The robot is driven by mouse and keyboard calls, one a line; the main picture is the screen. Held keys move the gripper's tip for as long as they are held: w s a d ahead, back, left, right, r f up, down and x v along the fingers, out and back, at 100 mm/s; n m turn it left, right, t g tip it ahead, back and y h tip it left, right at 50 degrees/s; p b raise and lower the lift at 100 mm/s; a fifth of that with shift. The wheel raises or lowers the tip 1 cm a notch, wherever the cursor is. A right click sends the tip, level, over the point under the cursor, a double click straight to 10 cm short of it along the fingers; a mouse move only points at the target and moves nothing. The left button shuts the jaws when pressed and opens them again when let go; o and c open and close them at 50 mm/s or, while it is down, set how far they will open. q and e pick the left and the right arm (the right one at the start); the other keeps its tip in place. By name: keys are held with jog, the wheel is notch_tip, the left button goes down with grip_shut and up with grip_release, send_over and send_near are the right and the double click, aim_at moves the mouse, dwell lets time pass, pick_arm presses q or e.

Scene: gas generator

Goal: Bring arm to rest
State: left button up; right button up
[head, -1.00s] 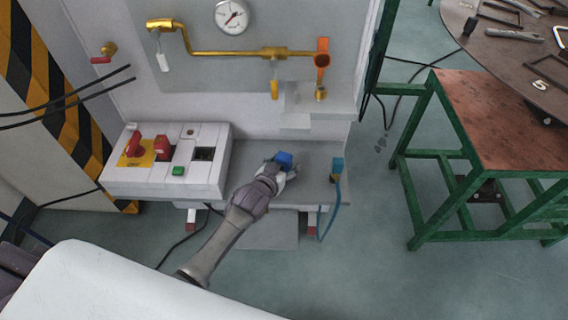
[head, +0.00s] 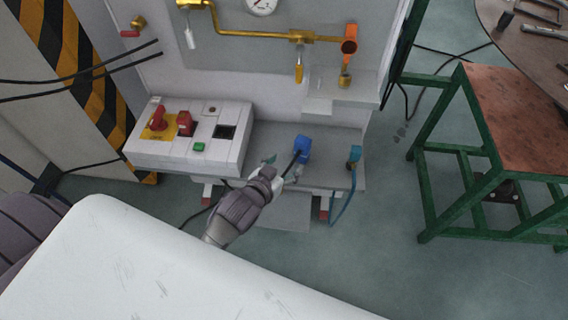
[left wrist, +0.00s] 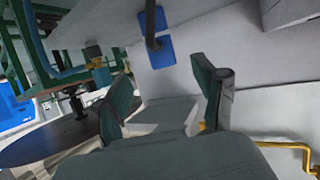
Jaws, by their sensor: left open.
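My left gripper (head: 281,169) is in front of the generator's grey shelf (head: 340,137). In the left wrist view its two dark fingers (left wrist: 165,100) stand apart with nothing between them. A blue plug-like piece with a dark stem (head: 303,147) is at the shelf, just beyond and right of the gripper, apart from it. It also shows in the left wrist view (left wrist: 155,48), past the fingertips. My right gripper is not seen.
The control box (head: 190,140) with red switches and a green button is left of the gripper. Brass piping (head: 255,37) runs above. A blue hose (head: 345,195) hangs at the shelf's right. A green-framed table (head: 440,150) stands right, with open floor between.

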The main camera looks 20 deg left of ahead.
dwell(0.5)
pick_arm(q)
jog(key=shift+s, duration=0.15)
jog(key=s+a+g+y, duration=0.15)
jog(key=s+g, duration=0.85)
jog(key=s, duration=1.2)
notch_tip(320, 180, down, 22)
jog(key=m+g+p, duration=0.1)
jog(key=p, duration=0.2)
jog(key=s+a+f, duration=0.1)
jog(key=s+f, duration=0.6)
jog(key=s, duration=0.2)
jog(key=s+a+f+g+p, duration=0.1)
jog(key=s+a+f, duration=0.1)
jog(key=s+f, duration=0.6)
jog(key=shift+s+a+f+p, duration=0.15)
jog(key=shift+s+a+p, duration=0.15)
jog(key=shift+s, duration=0.15)
